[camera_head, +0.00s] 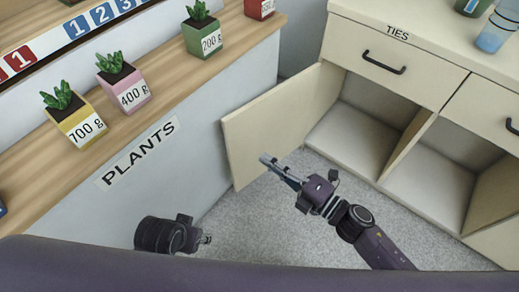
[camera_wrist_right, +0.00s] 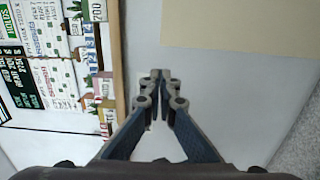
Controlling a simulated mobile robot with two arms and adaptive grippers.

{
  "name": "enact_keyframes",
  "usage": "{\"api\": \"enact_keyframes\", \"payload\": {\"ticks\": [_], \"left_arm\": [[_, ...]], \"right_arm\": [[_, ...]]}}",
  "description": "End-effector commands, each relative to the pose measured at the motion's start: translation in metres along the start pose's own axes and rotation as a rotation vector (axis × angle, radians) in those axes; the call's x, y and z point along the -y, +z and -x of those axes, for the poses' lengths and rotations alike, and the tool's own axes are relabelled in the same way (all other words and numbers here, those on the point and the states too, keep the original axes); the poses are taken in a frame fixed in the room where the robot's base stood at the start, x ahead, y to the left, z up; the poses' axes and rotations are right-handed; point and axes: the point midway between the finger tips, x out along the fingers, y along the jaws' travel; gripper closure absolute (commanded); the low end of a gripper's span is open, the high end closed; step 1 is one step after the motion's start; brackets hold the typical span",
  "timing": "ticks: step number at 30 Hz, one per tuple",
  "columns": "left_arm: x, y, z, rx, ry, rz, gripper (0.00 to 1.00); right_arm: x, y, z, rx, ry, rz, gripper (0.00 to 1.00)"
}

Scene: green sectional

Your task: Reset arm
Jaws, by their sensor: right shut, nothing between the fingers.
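My right gripper (camera_head: 268,163) reaches in from the lower right, over the grey floor and in front of the open cabinet door. In the right wrist view its fingers (camera_wrist_right: 160,76) meet at the tips and hold nothing. My left arm shows only as a short dark end at the lower left, with a small part of the left gripper (camera_head: 205,239) visible. Its fingers are too hidden to read.
A cream cabinet door (camera_head: 275,120) stands open beside empty compartments (camera_head: 355,135). The drawer marked TIES (camera_head: 390,58) is closed. A wooden shelf (camera_head: 165,85) on the left holds several potted plants, including a yellow pot (camera_head: 82,125). Grey floor (camera_head: 265,225) lies clear between them.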

Motion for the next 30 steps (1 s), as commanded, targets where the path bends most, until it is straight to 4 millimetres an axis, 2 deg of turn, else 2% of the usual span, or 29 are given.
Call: {"api": "enact_keyframes", "payload": {"ticks": [4,11,14,18,21,24,27,30], "left_arm": [[0.0,0.0,-0.002,0.002,0.0,0.0,0.6],[0.0,-0.001,-0.001,-0.001,0.0,0.0,0.6],[0.0,-0.001,-0.001,-0.001,0.0,0.0,0.6],[0.0,-0.001,-0.001,-0.001,0.0,0.0,0.6],[0.0,-0.001,-0.001,0.0,0.0,0.0,0.6],[0.0,-0.001,-0.001,0.0,0.0,0.0,0.6],[0.0,-0.001,-0.001,0.0,-0.001,0.0,0.6],[0.0,0.0,-0.001,0.0,-0.001,0.0,0.6]], "right_arm": [[-0.001,-0.002,0.008,-0.001,0.001,0.001,1.0],[-0.001,0.001,0.009,0.011,0.0,-0.008,1.0],[-0.003,0.015,0.009,0.081,-0.003,-0.062,1.0],[0.0,0.056,0.018,0.297,-0.02,-0.246,1.0],[0.013,0.089,0.038,0.491,-0.045,-0.428,1.0],[0.033,0.111,0.066,0.675,-0.075,-0.619,1.0],[0.058,0.12,0.099,0.851,-0.114,-0.816,1.0],[0.086,0.116,0.135,1.019,-0.163,-1.014,1.0]]}}
